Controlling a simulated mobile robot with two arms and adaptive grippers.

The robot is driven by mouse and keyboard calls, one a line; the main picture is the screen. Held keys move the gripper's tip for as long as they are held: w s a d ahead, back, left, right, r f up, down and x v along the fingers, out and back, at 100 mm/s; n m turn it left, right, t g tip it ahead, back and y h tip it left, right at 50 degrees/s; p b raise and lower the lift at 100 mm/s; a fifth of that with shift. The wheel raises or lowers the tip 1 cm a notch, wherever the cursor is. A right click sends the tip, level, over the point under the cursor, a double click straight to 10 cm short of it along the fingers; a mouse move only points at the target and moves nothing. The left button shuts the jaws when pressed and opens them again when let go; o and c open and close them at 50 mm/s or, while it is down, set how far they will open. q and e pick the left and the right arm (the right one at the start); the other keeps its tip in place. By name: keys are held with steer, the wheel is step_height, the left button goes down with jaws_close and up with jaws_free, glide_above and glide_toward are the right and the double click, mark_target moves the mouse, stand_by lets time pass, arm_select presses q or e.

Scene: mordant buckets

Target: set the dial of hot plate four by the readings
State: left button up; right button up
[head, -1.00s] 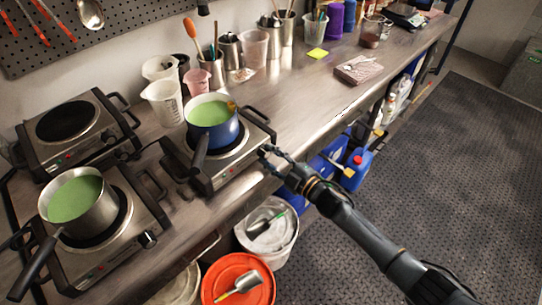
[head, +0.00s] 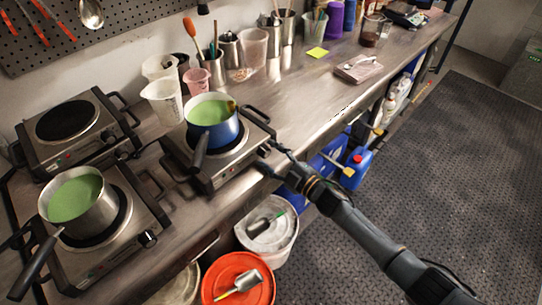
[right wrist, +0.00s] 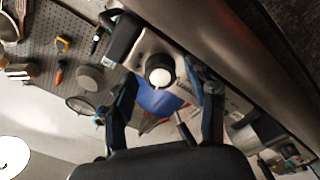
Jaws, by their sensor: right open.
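A hot plate (head: 226,169) with a blue pot (head: 213,124) of green liquid stands at the bench's front edge in the head view. My right gripper (head: 271,157) is at its front right corner. In the right wrist view the open fingers (right wrist: 163,82) are on either side of a round dial (right wrist: 159,73) with a pale face, on the hot plate's front. I cannot tell whether they touch it. The blue pot (right wrist: 158,101) shows beyond it. Which hot plate is number four, and any readings, I cannot make out. My left gripper is out of view.
Another hot plate (head: 143,212) holds a steel pot (head: 77,199) of green liquid at left. An empty hot plate (head: 68,143) stands behind it. Beakers and tool cups line the wall. Buckets, including an orange-lidded one (head: 237,275), stand below the bench. The floor mat (head: 450,190) is clear.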

steer(key=shift+d, duration=0.1)
steer(key=v, duration=1.2)
steer(key=s+d+f+m+g+h, duration=0.1)
steer(key=s+d+f+m+h, duration=0.25)
steer(key=f, duration=0.65)
steer(key=s+d+f+m+g+h, duration=0.1)
steer(key=s+d+f+m+h, duration=0.3)
steer(key=f, duration=0.6)
steer(key=s+d+f+m+g+h, duration=0.1)
steer(key=s+d+f+m+h, duration=0.3)
steer(key=f, duration=0.5)
steer(key=s+d+f+m+g, duration=0.1)
steer(key=s+f+g, duration=0.2)
steer(key=s, duration=0.8)
steer(key=s+f+m+g+h, duration=0.1)
steer(key=s+f+m+g, duration=0.1)
steer(key=s+f, duration=0.6)
steer(key=s+d+f+m+g+b, duration=0.1)
steer(key=s+f, duration=0.5)
steer(key=s, duration=0.9)
steer(key=m+g, duration=0.1)
steer(key=g, duration=0.1)
steer(key=shift+d+g, duration=0.35)
steer(key=shift+g, duration=0.05)
steer(key=shift+m, duration=0.25)
steer(key=c, duration=0.4)
steer(key=shift+w, duration=0.15)
